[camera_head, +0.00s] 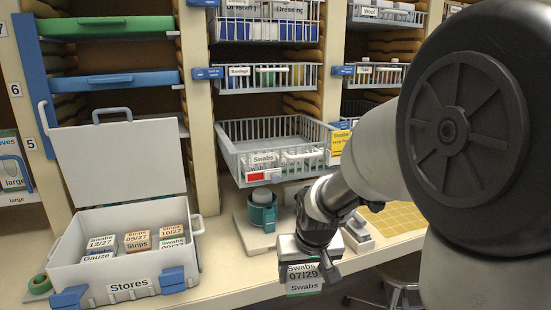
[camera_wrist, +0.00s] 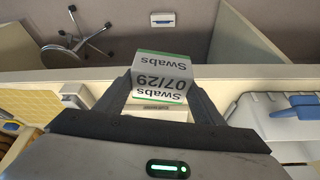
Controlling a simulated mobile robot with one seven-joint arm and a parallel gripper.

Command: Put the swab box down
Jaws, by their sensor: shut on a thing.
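A swab box (camera_head: 304,284), white with a green band and marked "Swabs 07/29", is held in my gripper (camera_head: 312,262). In the head view it hangs in front of the counter's front edge. The swab box also shows in the wrist view (camera_wrist: 160,82), between the two fingers of my gripper (camera_wrist: 160,95). The gripper is shut on it. In the wrist view the floor shows beyond the box.
An open "Stores" case (camera_head: 128,284) with several small boxes stands on the counter (camera_head: 232,283) at left. A wire basket labelled "Swabs" (camera_head: 240,150) juts out above.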

